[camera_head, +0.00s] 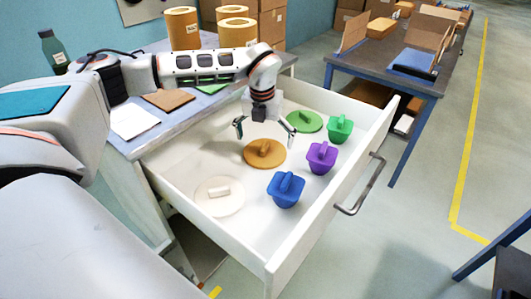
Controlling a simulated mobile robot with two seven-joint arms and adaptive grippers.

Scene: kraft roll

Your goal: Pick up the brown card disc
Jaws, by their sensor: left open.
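The brown card disc (258,156) lies flat on the floor of the open white drawer (275,254), with a short raised grip on top. My left gripper (264,136) is open and points down just above the disc, with one finger to each side of its grip. Its fingers look empty. I cannot tell the exact height between the fingertips and the disc. My right gripper does not show.
Brown rolls (183,30) stand on the desk behind. The drawer walls stand around.

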